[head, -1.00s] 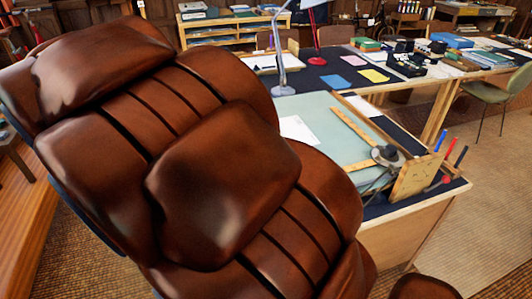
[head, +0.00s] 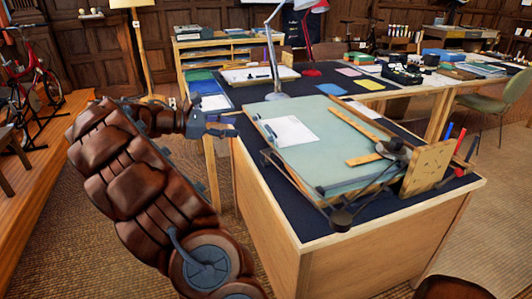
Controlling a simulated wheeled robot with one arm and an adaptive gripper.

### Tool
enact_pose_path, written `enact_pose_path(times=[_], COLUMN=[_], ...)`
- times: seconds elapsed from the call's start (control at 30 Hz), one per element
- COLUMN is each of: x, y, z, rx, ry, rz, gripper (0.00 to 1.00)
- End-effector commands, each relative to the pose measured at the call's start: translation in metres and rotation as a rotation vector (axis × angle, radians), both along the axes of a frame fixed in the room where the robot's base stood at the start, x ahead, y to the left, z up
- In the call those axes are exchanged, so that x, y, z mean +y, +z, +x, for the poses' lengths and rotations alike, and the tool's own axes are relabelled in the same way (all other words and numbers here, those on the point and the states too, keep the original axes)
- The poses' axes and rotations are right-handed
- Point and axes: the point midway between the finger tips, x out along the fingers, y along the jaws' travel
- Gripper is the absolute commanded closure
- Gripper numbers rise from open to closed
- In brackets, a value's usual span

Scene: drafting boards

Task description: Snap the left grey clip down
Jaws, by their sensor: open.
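The pale green drafting board (head: 345,172) lies tilted on the near desk, with a white sheet (head: 290,130) on its upper left part. A small dark grey piece (head: 269,132) shows at the sheet's left edge and looks like a clip. It is too small to tell whether it is up or down, and I cannot make out a second clip clearly. My gripper (head: 228,126) is open, beside the board's left edge and left of the sheet, apart from the grey piece. My brown arm reaches up to it from below.
A wooden ruler (head: 353,123) and a drafting arm with a dark head lie on the board's right side. A grey desk lamp (head: 274,60) stands behind the board. A wooden pen holder (head: 427,168) stands at the right corner. The dark desktop in front is mostly clear.

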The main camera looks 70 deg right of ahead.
Motion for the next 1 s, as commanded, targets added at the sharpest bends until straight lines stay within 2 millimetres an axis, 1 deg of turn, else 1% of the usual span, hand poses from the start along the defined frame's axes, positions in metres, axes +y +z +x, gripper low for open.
enact_pose_path(times=[0.03,0.17,0.3,0.4,0.5,0.6,0.7,0.83,1.0], x=[-0.016,-0.049,-0.083,-0.102,-0.116,-0.126,-0.131,-0.136,-0.147], y=[-0.020,-0.046,-0.079,-0.101,-0.119,-0.131,-0.137,-0.138,-0.138], z=[0.003,0.010,0.015,0.016,0.017,0.016,0.015,0.013,0.000], rx=[0.042,0.154,0.263,0.325,0.371,0.402,0.419,0.426,0.426], ry=[0.003,0.013,0.022,0.025,0.028,0.026,0.026,0.026,0.026], rz=[-0.001,0.004,0.020,0.034,0.047,0.058,0.066,0.067,0.067], gripper=[0.56,0.56,0.56,0.56,0.56,0.56,0.56,0.56,0.56])
